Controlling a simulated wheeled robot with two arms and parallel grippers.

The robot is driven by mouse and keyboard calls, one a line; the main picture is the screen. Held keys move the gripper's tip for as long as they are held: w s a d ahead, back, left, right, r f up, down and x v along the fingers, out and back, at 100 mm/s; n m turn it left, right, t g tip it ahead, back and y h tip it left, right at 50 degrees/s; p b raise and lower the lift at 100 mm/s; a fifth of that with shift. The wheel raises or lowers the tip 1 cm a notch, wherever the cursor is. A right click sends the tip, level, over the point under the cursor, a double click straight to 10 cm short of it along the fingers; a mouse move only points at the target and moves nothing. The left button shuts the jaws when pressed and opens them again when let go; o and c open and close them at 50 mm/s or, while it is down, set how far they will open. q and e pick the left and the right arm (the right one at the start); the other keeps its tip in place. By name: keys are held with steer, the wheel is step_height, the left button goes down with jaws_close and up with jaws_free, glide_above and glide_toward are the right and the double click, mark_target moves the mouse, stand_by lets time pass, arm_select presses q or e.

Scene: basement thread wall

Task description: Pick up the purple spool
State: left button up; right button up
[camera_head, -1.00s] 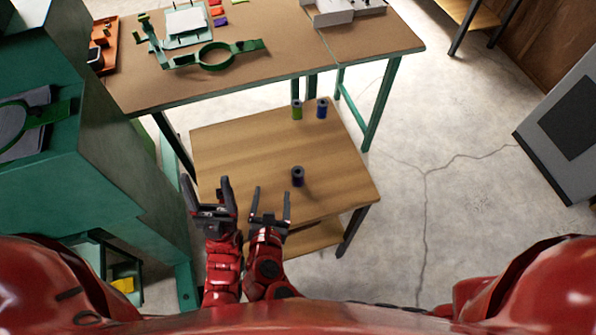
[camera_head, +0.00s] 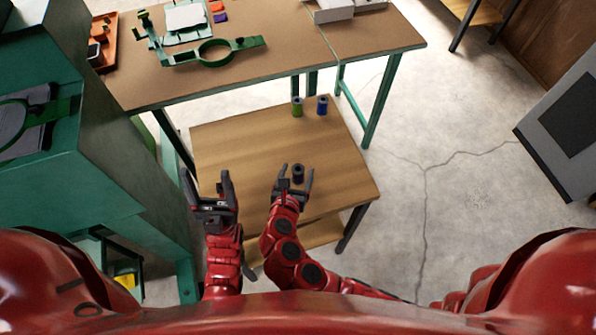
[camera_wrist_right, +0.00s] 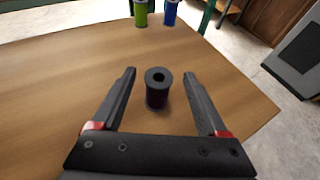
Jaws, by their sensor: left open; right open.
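A dark purple spool (camera_head: 298,174) stands upright near the front of the small wooden table. In the right wrist view the spool (camera_wrist_right: 157,90) stands between the two fingers, nearer the left finger's line of sight than the table's right edge, with gaps on both sides. My right gripper (camera_head: 294,180) is open around it; its fingers also show in the right wrist view (camera_wrist_right: 157,100). I cannot tell whether the fingers are level with the spool. My left gripper (camera_head: 208,188) is open and empty at the small table's left front corner.
A green spool (camera_head: 297,107) and a blue spool (camera_head: 322,105) stand at the back of the small table (camera_head: 235,145). A larger workbench (camera_head: 270,50) with a green frame stands behind it. A green cabinet (camera_head: 90,170) is close on the left.

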mark_target(299, 168)
steer(key=shift+f+p+x, duration=0.25)
steer(key=shift+p+x, duration=0.1)
steer(key=shift+x, duration=1.05)
steer(key=shift+f+p+x, duration=0.25)
steer(key=shift+p+x, duration=0.05)
steer(key=shift+x, duration=1.15)
steer(key=shift+s+a, duration=0.1)
steer(key=shift+s, duration=0.15)
steer(key=shift+c, duration=0.3)
jaws_close()
